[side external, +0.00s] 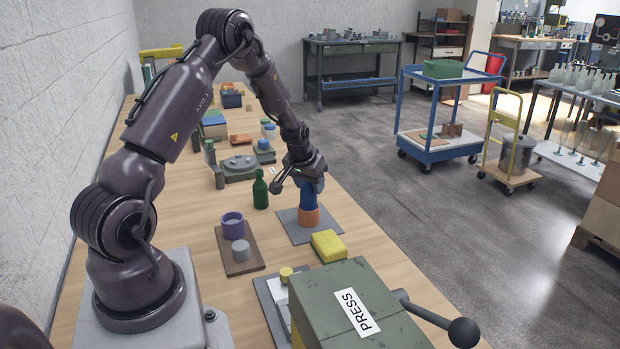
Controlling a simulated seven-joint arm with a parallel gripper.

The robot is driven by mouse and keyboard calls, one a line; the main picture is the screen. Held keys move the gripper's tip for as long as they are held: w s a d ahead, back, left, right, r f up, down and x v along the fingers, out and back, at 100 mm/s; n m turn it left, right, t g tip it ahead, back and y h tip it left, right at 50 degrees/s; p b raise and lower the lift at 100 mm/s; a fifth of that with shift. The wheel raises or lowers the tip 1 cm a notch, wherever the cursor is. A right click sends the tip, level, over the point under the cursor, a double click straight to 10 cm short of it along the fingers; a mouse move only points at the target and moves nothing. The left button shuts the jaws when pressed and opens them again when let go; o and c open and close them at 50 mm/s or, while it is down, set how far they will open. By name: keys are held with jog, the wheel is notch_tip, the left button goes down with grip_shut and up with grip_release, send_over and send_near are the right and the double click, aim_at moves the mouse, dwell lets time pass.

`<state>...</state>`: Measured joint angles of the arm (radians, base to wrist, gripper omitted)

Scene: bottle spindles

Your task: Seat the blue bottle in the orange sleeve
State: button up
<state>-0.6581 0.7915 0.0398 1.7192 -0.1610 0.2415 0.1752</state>
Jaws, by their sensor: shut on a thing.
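The blue bottle (309,196) is upright under my gripper (308,182), which is shut on its upper part. The fingers and wrist hide the bottle's top. The orange sleeve (308,217) stands on a grey plate (292,233) directly below the bottle. The bottle's lower end meets the sleeve's top rim in this view. I cannot tell how deep it sits inside or whether it only touches the rim.
A green bottle (260,190) stands left of the plate. A yellow sponge (328,245) lies in front. A purple ring-shaped cup (232,226) and grey cylinder (241,250) are on a brown board (229,263). The green press (345,305) fills the near right.

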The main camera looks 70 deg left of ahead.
jog(key=shift+f, duration=1.3)
dwell(0.4)
jog(key=o, duration=1.1)
jog(key=shift+c, duration=0.2)
jog(key=shift+r, duration=5.05)
